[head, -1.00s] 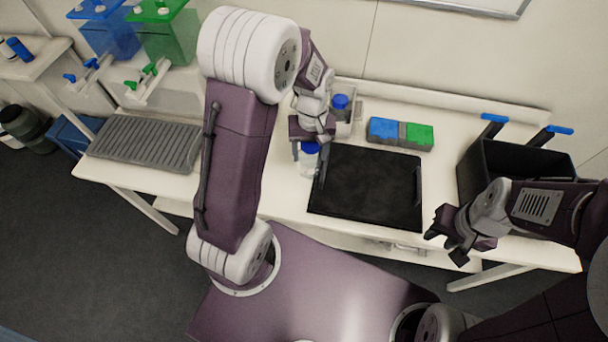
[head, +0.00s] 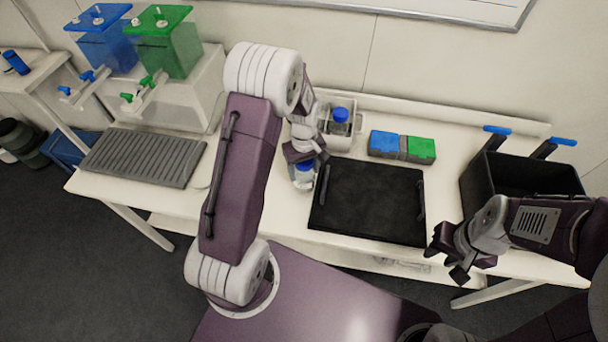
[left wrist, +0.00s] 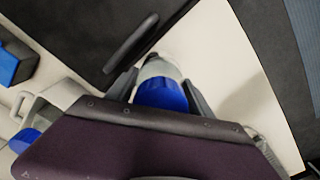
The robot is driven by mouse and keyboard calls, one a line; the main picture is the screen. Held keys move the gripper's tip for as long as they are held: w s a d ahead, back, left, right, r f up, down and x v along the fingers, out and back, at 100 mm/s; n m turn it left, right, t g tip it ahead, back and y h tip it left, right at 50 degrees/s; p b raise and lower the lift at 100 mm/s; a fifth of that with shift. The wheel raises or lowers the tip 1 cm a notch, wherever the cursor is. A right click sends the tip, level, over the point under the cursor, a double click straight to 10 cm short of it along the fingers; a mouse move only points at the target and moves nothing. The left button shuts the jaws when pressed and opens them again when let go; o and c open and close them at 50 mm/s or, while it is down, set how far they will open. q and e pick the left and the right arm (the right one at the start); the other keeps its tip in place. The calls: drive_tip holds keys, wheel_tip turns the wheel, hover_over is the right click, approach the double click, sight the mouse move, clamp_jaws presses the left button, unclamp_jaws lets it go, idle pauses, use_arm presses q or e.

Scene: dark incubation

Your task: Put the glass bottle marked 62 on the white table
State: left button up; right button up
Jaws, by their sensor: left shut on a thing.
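A clear glass bottle with a blue cap (head: 304,180) is at my left gripper (head: 304,164), just left of the black tray. In the left wrist view the bottle's blue cap (left wrist: 160,95) sits between the two fingers, which are shut on the bottle. Its mark cannot be read. The bottle looks upright on or just above the white table (head: 262,205); I cannot tell whether it touches. A second blue-capped bottle (head: 340,116) stands in a white holder behind. My right gripper (head: 446,260) is open and empty at the table's front right.
A black tray (head: 368,205) with handles covers the table's middle. Blue and green boxes (head: 402,147) stand behind it. A black bin (head: 520,170) is at right. A grey ribbed mat (head: 143,157) and blue and green tanks (head: 165,45) are at left.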

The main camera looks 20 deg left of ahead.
use_arm(q)
drive_tip(key=shift+f, duration=1.25)
drive_tip(key=shift+f, duration=0.2)
drive_tip(key=o, duration=1.8)
drive_tip(key=shift+r, duration=0.1)
